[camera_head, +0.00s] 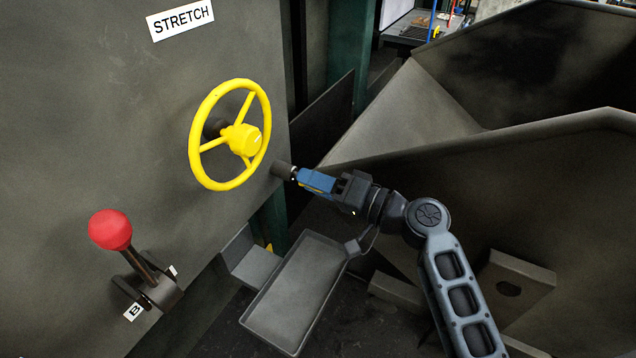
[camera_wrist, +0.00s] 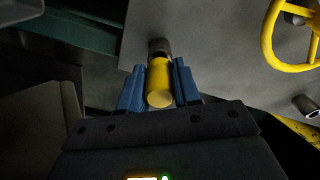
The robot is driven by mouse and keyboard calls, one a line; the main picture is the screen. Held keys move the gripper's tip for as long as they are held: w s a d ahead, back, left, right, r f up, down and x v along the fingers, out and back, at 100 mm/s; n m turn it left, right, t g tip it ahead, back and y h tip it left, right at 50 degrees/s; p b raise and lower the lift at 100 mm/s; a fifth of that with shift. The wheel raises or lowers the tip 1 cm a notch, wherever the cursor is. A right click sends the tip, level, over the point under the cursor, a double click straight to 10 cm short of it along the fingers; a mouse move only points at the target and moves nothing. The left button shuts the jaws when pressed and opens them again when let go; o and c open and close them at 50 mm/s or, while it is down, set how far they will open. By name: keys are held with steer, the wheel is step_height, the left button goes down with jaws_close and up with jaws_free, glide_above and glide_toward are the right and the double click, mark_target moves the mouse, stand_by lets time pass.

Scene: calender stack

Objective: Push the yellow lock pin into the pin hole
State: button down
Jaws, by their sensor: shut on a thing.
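The yellow lock pin (camera_wrist: 159,82) shows in the wrist view as a short yellow cylinder, its round end facing my camera. My gripper (camera_wrist: 159,85) is shut on it, with one blue finger on each side. The pin's far end lines up with a dark round collar (camera_wrist: 158,47) at the grey panel's edge. I cannot tell how far the pin is inside it, and the hole itself is hidden. In the head view my gripper (camera_head: 312,180) is right of a grey cylinder (camera_head: 282,170) on the panel's edge, and the pin is hidden by the fingers.
The grey panel (camera_head: 90,130) carries a yellow handwheel (camera_head: 245,140) just left of my gripper, and a red-knobbed lever (camera_head: 110,230). A shallow grey tray (camera_head: 295,290) is below my gripper. Large dark sloping metal walls (camera_head: 410,110) stand behind and to the right.

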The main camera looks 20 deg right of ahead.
steer(key=shift+x, duration=0.85)
steer(key=c, duration=0.7)
jaws_free()
steer(key=shift+o, duration=0.4)
steer(key=shift+o, duration=0.9)
steer(key=b+v, duration=0.1)
steer(key=v, duration=0.6)
